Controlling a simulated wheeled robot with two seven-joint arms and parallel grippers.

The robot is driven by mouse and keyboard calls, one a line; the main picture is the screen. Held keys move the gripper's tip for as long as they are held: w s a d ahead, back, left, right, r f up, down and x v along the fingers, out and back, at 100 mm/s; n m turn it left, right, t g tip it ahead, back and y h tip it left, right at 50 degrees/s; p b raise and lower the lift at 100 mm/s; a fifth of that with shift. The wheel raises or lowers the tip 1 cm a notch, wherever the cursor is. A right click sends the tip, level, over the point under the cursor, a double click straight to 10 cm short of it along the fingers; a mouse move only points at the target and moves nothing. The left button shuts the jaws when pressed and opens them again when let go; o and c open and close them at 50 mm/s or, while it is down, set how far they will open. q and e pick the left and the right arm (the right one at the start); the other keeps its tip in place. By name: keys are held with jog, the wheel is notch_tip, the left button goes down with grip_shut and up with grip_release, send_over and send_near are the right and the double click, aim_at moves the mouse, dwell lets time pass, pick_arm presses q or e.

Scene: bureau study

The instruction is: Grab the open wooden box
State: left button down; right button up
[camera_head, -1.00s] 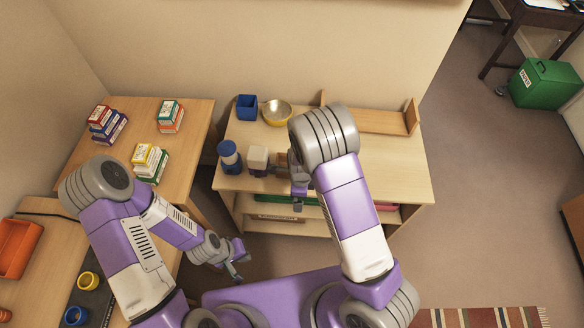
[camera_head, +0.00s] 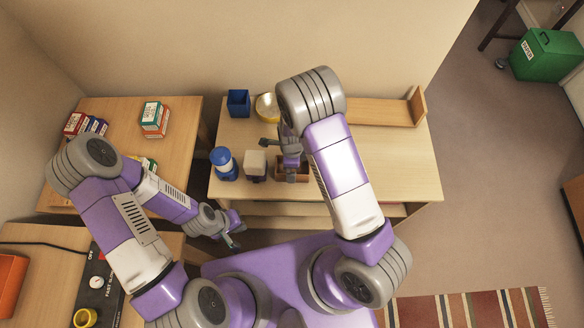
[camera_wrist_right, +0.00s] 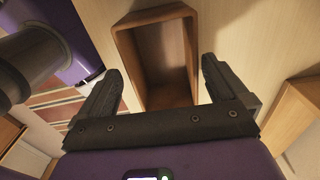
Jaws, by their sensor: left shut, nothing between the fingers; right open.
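The open wooden box (camera_head: 302,174) is small and stands on the light wooden shelf top near its front edge, partly hidden by my right gripper. In the right wrist view the box (camera_wrist_right: 131,62) shows its open side and inner walls, between and beyond the fingers. My right gripper (camera_wrist_right: 160,72) is open, with a finger on either side of the box's near part. I cannot tell whether they touch it. In the head view the right gripper (camera_head: 289,160) is over the box. My left gripper (camera_head: 237,238) is shut and empty, low in front of the shelf unit.
Left of the box stand a white-topped block (camera_head: 255,164) and a blue-and-white bottle (camera_head: 223,163). A wooden rack (camera_head: 385,112) stands at back right. The shelf top's right side is clear.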

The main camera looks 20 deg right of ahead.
notch_tip(320, 180, down, 5)
jog(key=shift+w+d+r+b, duration=0.1)
jog(key=shift+w+d+b, duration=0.05)
jog(key=shift+b, duration=0.65)
jog(key=shift+c, duration=0.2)
jog(key=c, duration=0.9)
